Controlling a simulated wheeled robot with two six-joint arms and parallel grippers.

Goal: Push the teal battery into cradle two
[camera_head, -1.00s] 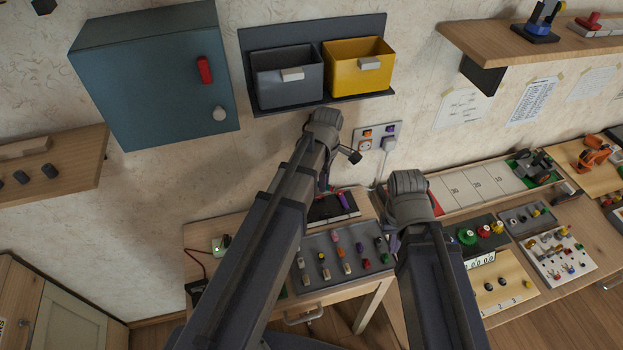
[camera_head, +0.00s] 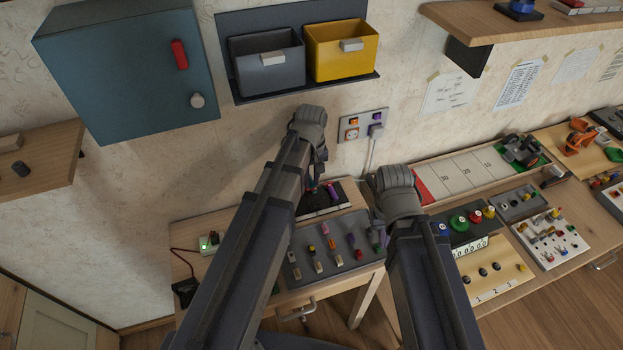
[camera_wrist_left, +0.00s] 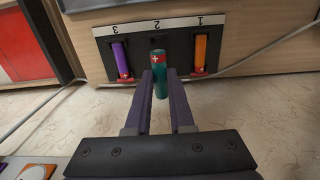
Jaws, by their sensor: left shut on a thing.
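The teal battery (camera_wrist_left: 159,76) is between the two fingers of my left gripper (camera_wrist_left: 159,88), which is shut on it. Its far end, with a red cross mark, overlaps the middle slot, cradle two (camera_wrist_left: 157,39), in the left wrist view. I cannot tell whether it touches the slot. The black cradle block (camera_wrist_left: 180,50) also shows in the head view (camera_head: 312,206). A purple battery (camera_wrist_left: 121,60) lies in cradle three and an orange battery (camera_wrist_left: 200,54) in cradle one. My right gripper's wrist (camera_head: 395,190) is right of the block; its fingertips are hidden.
A grey tray (camera_head: 347,263) with several small batteries and parts lies in front of the block. A socket panel (camera_head: 362,126) with a plug and cord is on the wall behind. Grey (camera_head: 266,62) and yellow (camera_head: 341,51) bins hang above my left wrist.

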